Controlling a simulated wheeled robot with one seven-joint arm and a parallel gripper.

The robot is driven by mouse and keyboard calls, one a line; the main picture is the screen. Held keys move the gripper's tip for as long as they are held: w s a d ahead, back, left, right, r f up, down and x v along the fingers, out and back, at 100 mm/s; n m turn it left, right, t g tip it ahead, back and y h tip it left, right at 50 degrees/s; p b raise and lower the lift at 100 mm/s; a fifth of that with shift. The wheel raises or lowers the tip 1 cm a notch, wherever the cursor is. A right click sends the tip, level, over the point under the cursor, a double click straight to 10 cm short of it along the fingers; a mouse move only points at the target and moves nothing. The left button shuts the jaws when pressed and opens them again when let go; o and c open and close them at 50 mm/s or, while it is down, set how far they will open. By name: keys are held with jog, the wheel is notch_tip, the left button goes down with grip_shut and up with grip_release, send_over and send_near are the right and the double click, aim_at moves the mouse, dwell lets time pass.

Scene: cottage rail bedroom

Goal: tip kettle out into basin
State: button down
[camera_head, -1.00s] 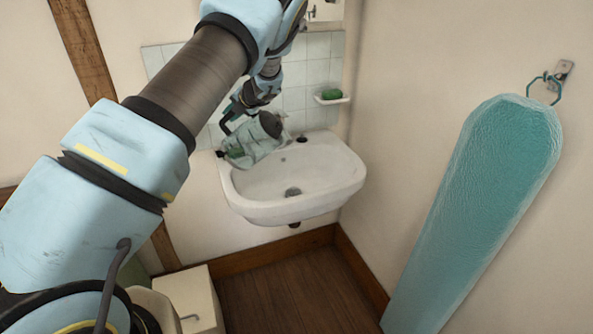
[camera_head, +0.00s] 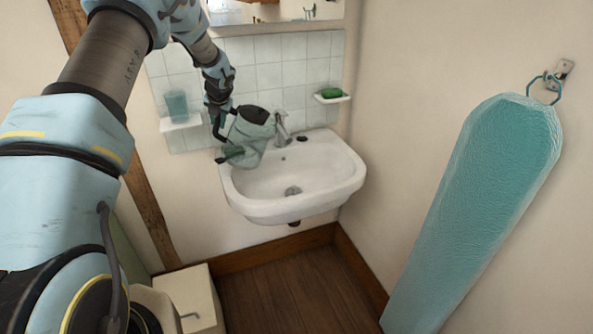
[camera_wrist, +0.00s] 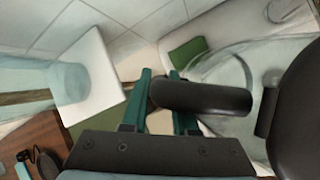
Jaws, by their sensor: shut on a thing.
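The kettle (camera_head: 247,143), pale grey-green and glassy with a dark lid, is over the left side of the white basin (camera_head: 345,178), leaning slightly to the right. My gripper (camera_head: 220,118) is at the kettle's left side, shut on its black handle. In the wrist view the black handle (camera_wrist: 205,97) sits between the teal fingers of my gripper (camera_wrist: 160,85), with the clear body (camera_wrist: 235,70) and dark lid (camera_wrist: 300,105) to the right. I cannot make out the spout or any stream of water. The bowl's drain (camera_head: 293,191) shows.
A tap (camera_head: 282,128) stands behind the basin, close to the kettle. A shelf (camera_head: 181,124) with a cup (camera_head: 176,105) is at left, and a soap dish (camera_head: 332,99) with green soap at right. An ironing board (camera_head: 470,205) hangs on the right wall.

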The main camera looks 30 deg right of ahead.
jog(key=shift+w+a+n+g+h, duration=0.3)
jog(key=shift+w+a+g+h, duration=0.3)
jog(key=shift+h, duration=0.2)
jog(key=shift+a+r+g+h, duration=0.1)
jog(key=shift+r+g+h, duration=0.45)
jog(key=shift+r, duration=0.2)
jog(key=shift+w+a+r+h, duration=0.15)
jog(key=shift+r+h, duration=0.1)
jog(key=shift+r, duration=0.35)
